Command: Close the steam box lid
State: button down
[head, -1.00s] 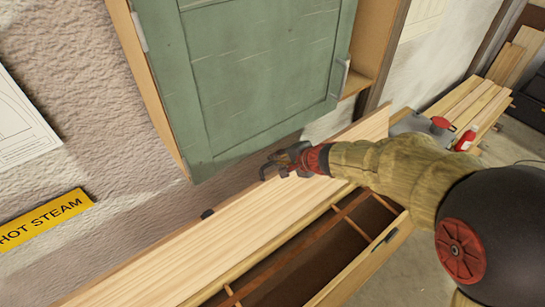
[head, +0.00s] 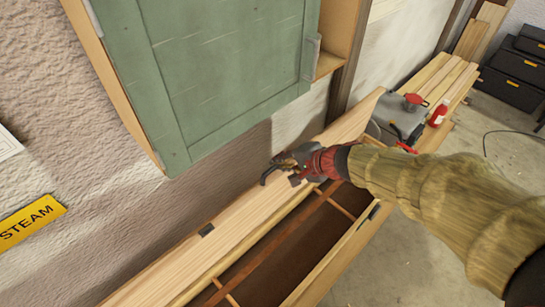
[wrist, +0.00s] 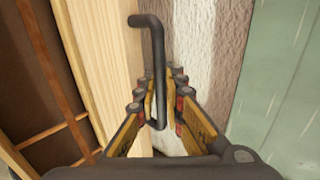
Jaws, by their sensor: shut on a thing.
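The steam box (head: 345,252) is a long wooden trough along the wall, open on top, with its dark inside and thin cross slats showing. Its lid (head: 225,222) is a long pale board standing tilted up along the wall side. My gripper (head: 277,170) is at the lid's upper edge, towards its far half. In the wrist view, my gripper (wrist: 160,80) is shut on a dark bent bar handle (wrist: 157,45) beside the pale lid (wrist: 108,50). The handle's lower end is partly hidden between the fingers.
A green cabinet (head: 215,75) hangs on the wall just above the lid. A yellow steam sign (head: 28,222) is at left. A bench with planks (head: 440,85), a grey machine (head: 395,118) and a red bottle (head: 438,113) stands beyond the box.

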jog(key=s+d+f+b, duration=0.5)
jog(key=s+d+b, duration=0.2)
jog(key=s+d, duration=0.4)
jog(key=s+d+f+b, duration=0.3)
jog(key=f+b, duration=0.5)
jog(key=s+d+f+b, duration=0.3)
jog(key=d+f+b, duration=0.1)
jog(key=f+b, duration=0.4)
jog(key=s+d+f+b, duration=0.2)
jog(key=d+f+b, duration=0.2)
jog(key=f+b, duration=0.4)
jog(key=shift+s+d+f+b, duration=0.15)
jog(key=shift+s+f+b, duration=0.2)
jog(key=shift+f, duration=0.55)
jog(key=c, duration=1.7)
grip_release()
jog(key=shift+s, duration=0.1)
jog(key=shift+o, duration=0.4)
jog(key=shift+r, duration=0.1)
